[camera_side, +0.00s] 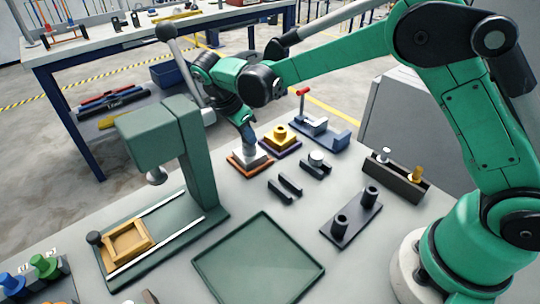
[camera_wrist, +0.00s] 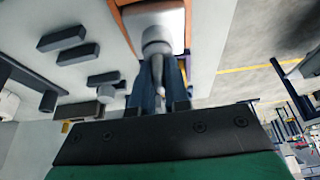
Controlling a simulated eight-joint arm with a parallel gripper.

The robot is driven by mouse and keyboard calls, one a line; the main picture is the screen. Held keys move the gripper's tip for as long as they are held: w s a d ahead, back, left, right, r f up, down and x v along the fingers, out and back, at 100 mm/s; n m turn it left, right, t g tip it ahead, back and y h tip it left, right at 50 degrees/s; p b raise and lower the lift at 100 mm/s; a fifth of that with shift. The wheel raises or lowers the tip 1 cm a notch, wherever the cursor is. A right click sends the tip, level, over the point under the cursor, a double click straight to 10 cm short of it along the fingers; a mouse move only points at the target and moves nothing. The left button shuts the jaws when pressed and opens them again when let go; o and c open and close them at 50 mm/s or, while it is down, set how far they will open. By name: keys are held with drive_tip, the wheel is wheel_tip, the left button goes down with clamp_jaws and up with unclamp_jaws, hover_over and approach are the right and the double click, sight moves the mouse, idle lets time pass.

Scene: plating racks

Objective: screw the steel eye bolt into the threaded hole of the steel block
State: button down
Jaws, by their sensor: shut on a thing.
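The steel block (camera_wrist: 177,22) sits on an orange-brown base in the wrist view. In the side view the block (camera_side: 250,157) is partly covered by my gripper. My gripper (camera_side: 246,134) points down over the block. Its blue fingers (camera_wrist: 159,96) are shut on the steel eye bolt (camera_wrist: 157,68). The bolt's ring shows nearly edge-on between the fingers, and its round collar is toward the block. The bolt looks in line with the block's top. The threaded hole and the thread are hidden, so I cannot tell how deep the bolt sits.
A purple base with a yellow block (camera_side: 280,135) stands close at the right. A red-handled clamp (camera_side: 304,108) is behind it. A green press (camera_side: 185,155) rises close at the left. Dark bars (camera_side: 285,187) and a twin-post block (camera_side: 352,220) lie in front. An empty green tray (camera_side: 206,280) is nearer.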

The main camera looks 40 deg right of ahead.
drive_tip(key=shift+m, duration=0.3)
drive_tip(key=c, duration=0.8)
unclamp_jaws()
drive_tip(key=shift+c, duration=1.3)
drive_tip(key=shift+r, duration=0.1)
drive_tip(key=shift+r, duration=2.4)
